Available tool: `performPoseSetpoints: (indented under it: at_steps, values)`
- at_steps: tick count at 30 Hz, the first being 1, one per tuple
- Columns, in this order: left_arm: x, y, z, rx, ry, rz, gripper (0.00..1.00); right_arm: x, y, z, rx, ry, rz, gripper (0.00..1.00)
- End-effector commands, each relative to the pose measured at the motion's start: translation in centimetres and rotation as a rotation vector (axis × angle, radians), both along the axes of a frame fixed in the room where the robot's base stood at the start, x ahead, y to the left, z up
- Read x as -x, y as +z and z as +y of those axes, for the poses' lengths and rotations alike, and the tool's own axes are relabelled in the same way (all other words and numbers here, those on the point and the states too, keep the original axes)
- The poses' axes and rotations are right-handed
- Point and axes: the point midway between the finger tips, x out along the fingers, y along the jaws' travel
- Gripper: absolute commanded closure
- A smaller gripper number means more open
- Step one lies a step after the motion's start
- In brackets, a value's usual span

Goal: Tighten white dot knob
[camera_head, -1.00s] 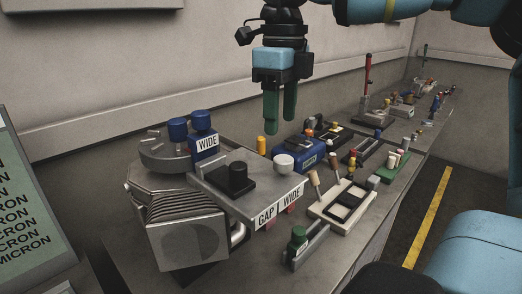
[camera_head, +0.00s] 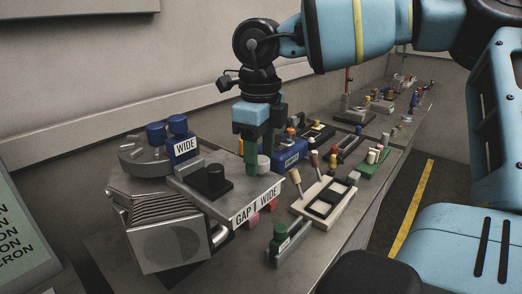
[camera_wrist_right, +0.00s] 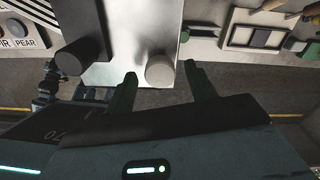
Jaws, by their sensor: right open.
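The pale white knob (camera_head: 264,162) stands on the grey plate (camera_head: 232,197) with the GAP | WIDE label. My right gripper (camera_head: 258,166) points down at it with green fingers, open. In the right wrist view the white knob (camera_wrist_right: 160,70) lies between the two spread fingertips (camera_wrist_right: 160,75), with a visible gap to each side. I cannot tell how deep the fingers reach around it. A dark knob (camera_head: 212,179) stands on the same plate to the left; it also shows in the right wrist view (camera_wrist_right: 82,56). My left gripper is not in view.
Blue knobs (camera_head: 178,124) and a WIDE block (camera_head: 184,147) stand behind the plate at left. A blue box (camera_head: 291,152) and a white tray (camera_head: 325,201) lie to the right. A green knob (camera_head: 280,231) is in front. More fixtures line the bench behind.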

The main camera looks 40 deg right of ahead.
Motion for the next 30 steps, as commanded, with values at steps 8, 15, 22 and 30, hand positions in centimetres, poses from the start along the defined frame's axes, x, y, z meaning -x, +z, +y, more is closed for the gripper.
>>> performPoseSetpoints:
  at_steps: [8,15,22,30]
  values:
    - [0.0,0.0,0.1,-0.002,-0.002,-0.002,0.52,0.0,0.0,0.0,0.000,-0.001,0.000,0.54]
    - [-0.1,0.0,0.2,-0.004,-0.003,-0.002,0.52,0.0,0.0,0.0,0.000,0.000,0.000,0.85]
    - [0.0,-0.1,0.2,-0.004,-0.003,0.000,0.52,0.0,0.0,0.0,0.000,-0.012,0.000,0.89]
    - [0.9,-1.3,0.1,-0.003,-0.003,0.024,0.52,-0.1,-0.2,0.0,0.002,-0.119,0.002,0.89]
